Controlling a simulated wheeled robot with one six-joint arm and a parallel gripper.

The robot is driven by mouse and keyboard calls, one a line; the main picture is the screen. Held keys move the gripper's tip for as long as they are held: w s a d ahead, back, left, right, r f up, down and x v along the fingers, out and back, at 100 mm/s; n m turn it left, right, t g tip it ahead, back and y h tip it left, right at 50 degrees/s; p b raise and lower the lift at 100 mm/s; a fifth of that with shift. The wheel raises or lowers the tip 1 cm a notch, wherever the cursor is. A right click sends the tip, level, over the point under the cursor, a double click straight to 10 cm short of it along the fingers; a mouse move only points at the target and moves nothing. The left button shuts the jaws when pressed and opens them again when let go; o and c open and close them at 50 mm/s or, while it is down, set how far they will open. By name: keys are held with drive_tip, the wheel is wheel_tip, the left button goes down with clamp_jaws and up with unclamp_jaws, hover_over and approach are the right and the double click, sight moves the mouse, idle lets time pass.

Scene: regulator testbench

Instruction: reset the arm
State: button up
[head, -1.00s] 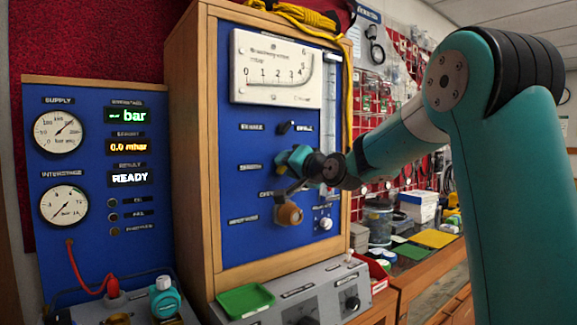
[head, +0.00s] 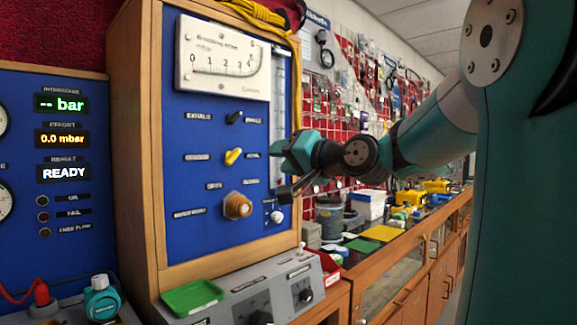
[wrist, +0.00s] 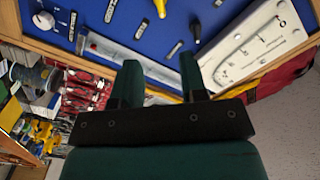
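My arm (head: 430,135) reaches in from the right, teal with dark joints. My gripper (head: 282,168) is at the right edge of the blue test panel (head: 205,135), in front of it. In the wrist view my gripper (wrist: 160,68) shows two teal fingers spread apart with nothing between them. Left of the gripper in the head view are a yellow lever knob (head: 233,156), a black lever knob (head: 234,117) and a brass port (head: 237,206), all clear of the fingers.
A wooden cabinet frame (head: 140,150) surrounds the panel, with a white gauge (head: 222,58) above. A green tray (head: 192,297) and grey control box (head: 262,290) stand below. A bench (head: 385,255) with boxes and tools runs right. The left display (head: 63,173) reads READY.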

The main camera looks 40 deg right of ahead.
drive_tip(key=shift+s, duration=0.55)
